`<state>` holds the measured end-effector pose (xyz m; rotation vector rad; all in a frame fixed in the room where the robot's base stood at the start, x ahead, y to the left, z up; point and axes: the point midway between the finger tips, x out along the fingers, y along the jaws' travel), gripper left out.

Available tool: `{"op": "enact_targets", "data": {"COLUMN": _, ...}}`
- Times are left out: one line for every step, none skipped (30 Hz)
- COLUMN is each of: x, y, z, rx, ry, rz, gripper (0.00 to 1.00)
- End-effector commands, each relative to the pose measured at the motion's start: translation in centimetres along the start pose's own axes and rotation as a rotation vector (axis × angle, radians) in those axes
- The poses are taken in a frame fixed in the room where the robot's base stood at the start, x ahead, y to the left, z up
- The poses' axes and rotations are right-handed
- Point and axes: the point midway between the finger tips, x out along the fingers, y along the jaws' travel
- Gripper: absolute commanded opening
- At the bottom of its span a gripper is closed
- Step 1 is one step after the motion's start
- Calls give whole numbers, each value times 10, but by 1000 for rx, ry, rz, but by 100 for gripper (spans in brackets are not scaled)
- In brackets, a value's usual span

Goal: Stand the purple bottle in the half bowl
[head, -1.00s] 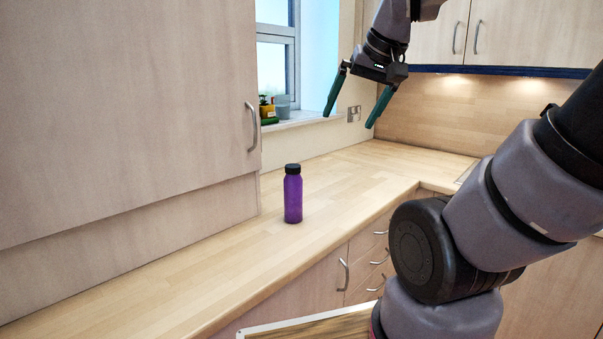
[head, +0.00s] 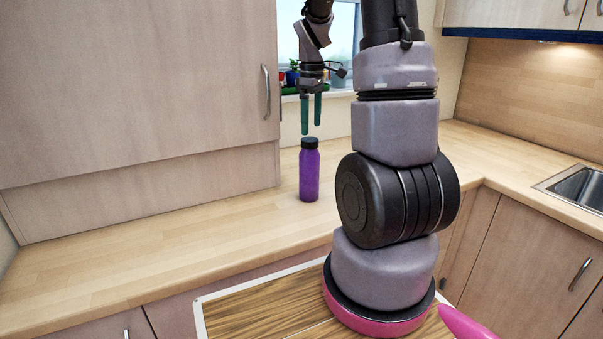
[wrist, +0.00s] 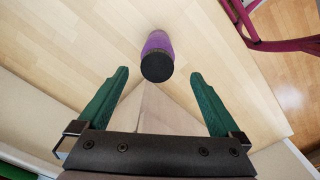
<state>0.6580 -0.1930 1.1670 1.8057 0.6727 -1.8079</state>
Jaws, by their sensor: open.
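The purple bottle (head: 309,174) with a black cap stands upright on the wooden counter. In the wrist view the bottle (wrist: 158,43) shows from above, its cap (wrist: 157,67) toward me. My gripper (head: 311,130) hangs above the bottle, pointing down. Its two green fingers are apart and nothing is between them. In the wrist view the bottle lies just beyond the open fingertips (wrist: 158,75), roughly centred between them. No half bowl can be made out in these frames.
A sink (head: 580,187) is set into the counter at the right. Plants stand on the window sill behind my gripper. The counter (head: 200,222) around the bottle is clear.

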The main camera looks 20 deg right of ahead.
Motion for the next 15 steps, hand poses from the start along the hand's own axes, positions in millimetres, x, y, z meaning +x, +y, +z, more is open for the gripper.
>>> {"op": "enact_targets", "data": {"x": 9, "y": -1, "z": 0, "rx": 1, "ry": -3, "rz": -4, "gripper": 100}}
{"op": "enact_targets", "data": {"x": 14, "y": -1, "z": 0, "rx": 1, "ry": -2, "rz": -4, "gripper": 100}}
{"op": "enact_targets", "data": {"x": 21, "y": -1, "z": 0, "rx": 2, "ry": -3, "rz": -4, "gripper": 100}}
{"op": "enact_targets", "data": {"x": 26, "y": -1, "z": 0, "rx": 2, "ry": -3, "rz": -4, "gripper": 100}}
{"op": "enact_targets", "data": {"x": 30, "y": -1, "z": 0, "rx": 2, "ry": -2, "rz": -4, "gripper": 100}}
{"op": "enact_targets", "data": {"x": 36, "y": -1, "z": 0, "rx": 2, "ry": -2, "rz": -4, "gripper": 100}}
{"op": "enact_targets", "data": {"x": 39, "y": -1, "z": 0, "rx": 2, "ry": -1, "rz": -3, "gripper": 100}}
{"op": "enact_targets", "data": {"x": 41, "y": 0, "z": 0, "rx": 2, "ry": 0, "rz": -2, "gripper": 100}}
{"op": "enact_targets", "data": {"x": 44, "y": 0, "z": 0, "rx": 2, "ry": 0, "rz": -2, "gripper": 100}}
{"op": "enact_targets", "data": {"x": 46, "y": 0, "z": 0, "rx": 3, "ry": 0, "rz": -1, "gripper": 100}}
{"op": "enact_targets", "data": {"x": 47, "y": 0, "z": 0, "rx": 3, "ry": 0, "rz": -1, "gripper": 100}}
{"op": "enact_targets", "data": {"x": 50, "y": 0, "z": -1, "rx": 2, "ry": 0, "rz": -1, "gripper": 100}}
{"op": "enact_targets", "data": {"x": 54, "y": 0, "z": -1, "rx": 3, "ry": -1, "rz": -2, "gripper": 100}}
{"op": "enact_targets", "data": {"x": 57, "y": 0, "z": -2, "rx": 3, "ry": -1, "rz": -3, "gripper": 100}}
{"op": "enact_targets", "data": {"x": 63, "y": 1, "z": -3, "rx": 3, "ry": -1, "rz": -3, "gripper": 100}}
